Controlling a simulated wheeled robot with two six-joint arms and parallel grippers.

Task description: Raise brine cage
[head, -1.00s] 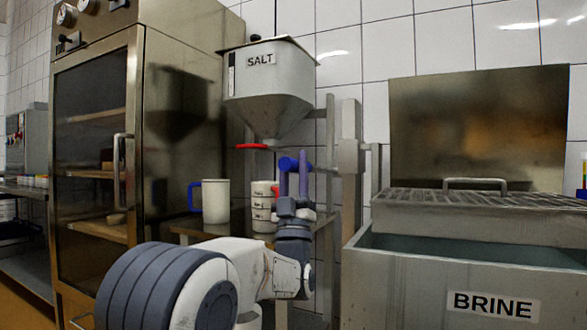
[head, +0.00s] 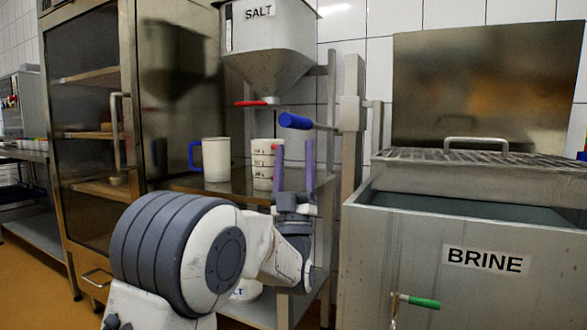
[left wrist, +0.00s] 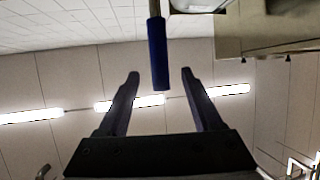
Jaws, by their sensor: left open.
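The brine cage (head: 480,158) shows as a grey grated top with a bar handle (head: 475,141), at the upper part of the grey brine tank (head: 400,260). How deep it sits is hard to tell. A lever with a blue grip (head: 294,121) sticks out from an upright post left of the tank. My left gripper (head: 294,148) is open and empty, fingers pointing up, with its tips just below the blue grip. In the left wrist view the blue grip (left wrist: 158,55) hangs into the gap between the open fingers (left wrist: 160,74), without visible contact. My right gripper is not in view.
A salt hopper (head: 270,60) with a red valve handle (head: 250,103) hangs behind the lever. A green-handled tap (head: 424,302) juts from the tank front. A tall cabinet (head: 180,80) stands left.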

